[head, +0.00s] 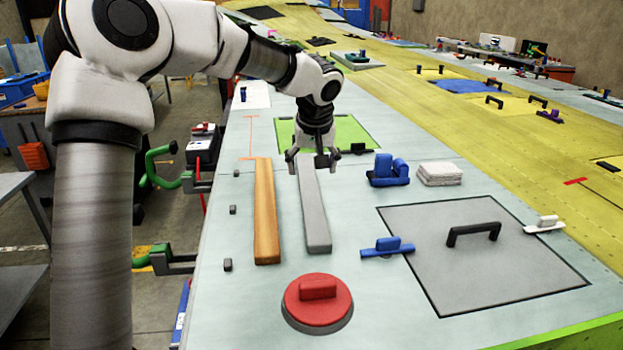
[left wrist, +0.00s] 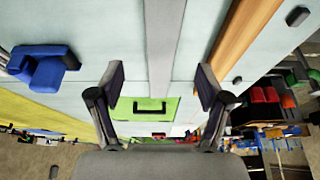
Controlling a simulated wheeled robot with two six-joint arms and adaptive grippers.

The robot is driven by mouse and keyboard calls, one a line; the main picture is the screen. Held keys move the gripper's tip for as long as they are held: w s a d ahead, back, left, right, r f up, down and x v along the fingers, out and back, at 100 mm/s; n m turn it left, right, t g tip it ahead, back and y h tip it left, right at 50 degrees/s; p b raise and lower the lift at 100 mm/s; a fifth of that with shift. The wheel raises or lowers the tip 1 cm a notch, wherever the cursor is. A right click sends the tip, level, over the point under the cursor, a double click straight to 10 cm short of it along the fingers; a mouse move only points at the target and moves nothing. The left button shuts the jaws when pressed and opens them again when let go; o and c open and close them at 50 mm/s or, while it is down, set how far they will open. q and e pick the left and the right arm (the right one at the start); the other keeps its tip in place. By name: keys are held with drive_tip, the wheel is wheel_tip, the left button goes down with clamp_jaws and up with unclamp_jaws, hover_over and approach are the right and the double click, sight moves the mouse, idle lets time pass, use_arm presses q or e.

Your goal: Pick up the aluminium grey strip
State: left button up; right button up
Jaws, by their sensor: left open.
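The aluminium grey strip (head: 314,208) lies lengthwise on the pale wing surface, beside an orange-brown wooden strip (head: 266,212) on its left. My left gripper (head: 322,163) is at the far end of the grey strip, above it, pointing down. Its fingers are open, one on each side of the strip. In the left wrist view the grey strip (left wrist: 163,45) runs between the two open fingertips (left wrist: 160,80), and the wooden strip (left wrist: 243,35) lies to the right. Whether the fingers touch the strip cannot be told. My right gripper is not in view.
A red round block with a handle (head: 318,301) lies nearer. A blue clamp-like piece (head: 388,247), a blue block (head: 389,171) and a white cloth stack (head: 440,173) are on the right. A green panel (head: 350,130) is behind the gripper.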

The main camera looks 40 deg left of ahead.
sight(310, 189)
use_arm(q)
drive_tip(key=shift+f, duration=0.6)
drive_tip(key=p+x, duration=0.1)
drive_tip(key=x, duration=0.5)
drive_tip(key=shift+a+p, duration=0.25)
drive_tip(key=shift+p, duration=0.05)
drive_tip(key=shift+d, duration=0.1)
drive_tip(key=shift+r, duration=0.1)
drive_tip(key=c, duration=1.4)
